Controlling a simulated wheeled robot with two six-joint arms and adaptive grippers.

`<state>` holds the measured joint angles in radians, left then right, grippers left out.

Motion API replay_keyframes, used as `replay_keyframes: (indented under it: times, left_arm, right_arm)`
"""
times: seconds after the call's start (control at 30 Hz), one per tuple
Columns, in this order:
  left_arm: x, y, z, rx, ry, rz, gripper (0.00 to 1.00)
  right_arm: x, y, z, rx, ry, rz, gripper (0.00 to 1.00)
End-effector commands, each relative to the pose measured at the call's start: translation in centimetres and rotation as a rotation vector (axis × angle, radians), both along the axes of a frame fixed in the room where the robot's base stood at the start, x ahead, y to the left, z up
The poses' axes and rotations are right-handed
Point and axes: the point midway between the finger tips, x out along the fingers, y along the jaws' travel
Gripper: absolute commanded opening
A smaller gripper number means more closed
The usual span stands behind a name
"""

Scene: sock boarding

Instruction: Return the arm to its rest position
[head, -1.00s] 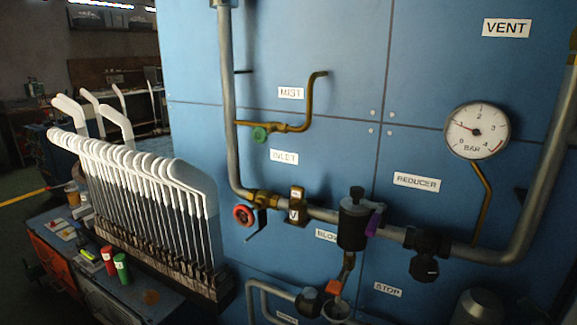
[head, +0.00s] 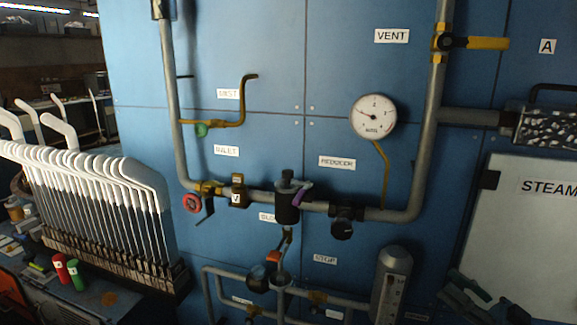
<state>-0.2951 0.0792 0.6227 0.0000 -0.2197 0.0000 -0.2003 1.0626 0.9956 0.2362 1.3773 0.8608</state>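My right gripper (head: 450,285) is at the bottom right, dark and partly cut off by the lower edge. Its two fingers look spread, with nothing seen between them. It is in front of the blue panel (head: 340,75), below and left of the white STEAM door (head: 525,225). It is too dark to tell whether it touches anything. My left gripper is not in view.
A grey pipe (head: 170,100) with valves runs across the panel, with a pressure gauge (head: 374,117) above it. Boarding forms (head: 85,165) with white socks stand at left, beside red (head: 61,268) and green (head: 77,274) cylinders.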

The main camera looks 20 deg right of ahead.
Motion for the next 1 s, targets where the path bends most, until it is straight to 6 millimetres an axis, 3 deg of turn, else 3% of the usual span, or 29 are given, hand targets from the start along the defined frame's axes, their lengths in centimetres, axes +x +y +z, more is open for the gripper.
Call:
replay_keyframes:
  times: [0.17,0.33,0.47,0.57,0.6,0.67,0.7,0.77,0.8,0.9,1.0]
  left_arm:
    - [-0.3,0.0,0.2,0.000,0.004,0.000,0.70]
    - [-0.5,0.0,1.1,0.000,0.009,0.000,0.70]
    - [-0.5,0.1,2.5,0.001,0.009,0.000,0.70]
    - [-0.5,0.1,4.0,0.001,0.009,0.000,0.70]
    - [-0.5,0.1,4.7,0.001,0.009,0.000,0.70]
    - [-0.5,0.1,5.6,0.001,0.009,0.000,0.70]
    - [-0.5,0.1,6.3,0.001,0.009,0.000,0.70]
    - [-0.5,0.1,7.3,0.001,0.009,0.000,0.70]
    - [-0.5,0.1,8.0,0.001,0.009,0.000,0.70]
    - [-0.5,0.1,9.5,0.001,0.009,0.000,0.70]
    - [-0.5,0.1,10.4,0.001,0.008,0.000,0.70]
  right_arm:
    - [2.0,-3.5,-5.0,-0.120,0.124,-0.248,0.37]
    - [1.9,-7.6,-13.4,-0.267,0.347,-0.528,0.37]
    - [-1.7,-9.6,-22.9,-0.403,0.634,-0.725,0.37]
    - [-7.9,-8.6,-31.7,-0.521,0.944,-0.816,0.37]
    - [-10.9,-7.3,-34.9,-0.562,1.073,-0.827,0.37]
    - [-15.6,-4.4,-38.9,-0.615,1.259,-0.814,0.37]
    - [-18.8,-2.0,-41.2,-0.639,1.378,-0.791,0.37]
    - [-23.4,2.5,-43.8,-0.660,1.540,-0.736,0.37]
    - [-26.1,5.7,-44.9,-0.656,1.630,-0.695,0.37]
    - [-30.6,13.7,-46.3,-0.601,1.775,-0.602,0.37]
    - [-32.2,19.6,-46.3,-0.531,1.821,-0.540,0.37]
